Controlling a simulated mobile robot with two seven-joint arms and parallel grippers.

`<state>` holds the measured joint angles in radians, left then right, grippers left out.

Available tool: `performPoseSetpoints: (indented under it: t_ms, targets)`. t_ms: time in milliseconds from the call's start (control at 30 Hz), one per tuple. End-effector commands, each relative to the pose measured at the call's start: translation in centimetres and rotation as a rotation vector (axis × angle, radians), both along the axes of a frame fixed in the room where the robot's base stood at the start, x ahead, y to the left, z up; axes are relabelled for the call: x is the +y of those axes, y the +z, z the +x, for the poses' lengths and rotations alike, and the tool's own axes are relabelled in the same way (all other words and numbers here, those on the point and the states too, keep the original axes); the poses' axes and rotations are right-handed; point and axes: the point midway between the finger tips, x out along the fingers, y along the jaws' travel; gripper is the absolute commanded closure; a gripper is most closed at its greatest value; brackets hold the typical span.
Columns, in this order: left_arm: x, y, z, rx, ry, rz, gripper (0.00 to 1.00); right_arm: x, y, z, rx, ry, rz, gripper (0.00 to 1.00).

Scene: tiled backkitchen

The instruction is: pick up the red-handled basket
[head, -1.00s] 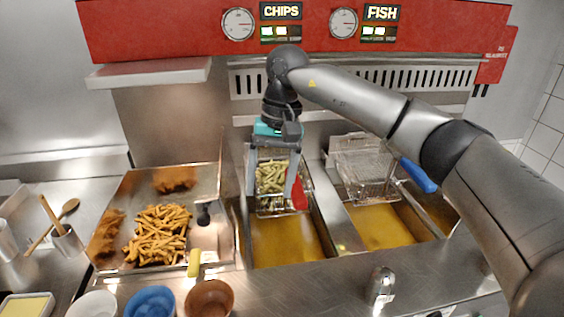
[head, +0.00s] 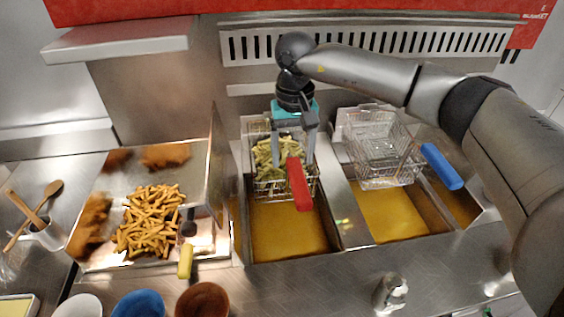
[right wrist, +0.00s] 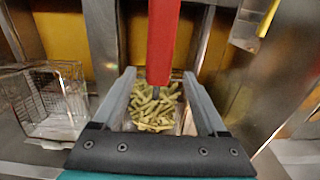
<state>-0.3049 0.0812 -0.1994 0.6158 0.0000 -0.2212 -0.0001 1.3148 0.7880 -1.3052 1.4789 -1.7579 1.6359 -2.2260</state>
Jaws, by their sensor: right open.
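The red-handled basket (head: 286,189) is a wire basket of pale chips at the back of the left oil bay. Its red handle (head: 298,184) points toward me. My right gripper (head: 293,160) is open above the basket, with its fingers pointing down. In the right wrist view, the red handle (right wrist: 163,40) runs in between the fingertips of the gripper (right wrist: 160,75), with a gap on each side. The chips (right wrist: 154,108) show below. Whether the fingers reach down to the handle's height is unclear. My left gripper is out of view.
A blue-handled empty basket (head: 383,150) stands at the right bay and shows in the right wrist view (right wrist: 52,105). A tray of fried food (head: 205,245) with a yellow-handled tool (head: 185,262) lies left. Bowls (head: 138,304) and a shaker (head: 390,293) stand in front.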

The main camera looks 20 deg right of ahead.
Motion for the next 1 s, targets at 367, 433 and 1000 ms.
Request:
performPoseSetpoints:
  t_ms: [367,433,1000]
  targets:
    - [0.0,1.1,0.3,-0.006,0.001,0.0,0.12,-0.2,-3.7,-0.1,0.005,0.0,0.0,0.25]
    - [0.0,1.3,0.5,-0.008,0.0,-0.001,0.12,-0.2,-4.7,-0.1,0.004,0.001,0.001,0.25]
    - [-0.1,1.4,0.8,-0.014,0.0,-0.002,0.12,-0.3,-6.5,0.0,-0.002,0.001,0.0,0.44]
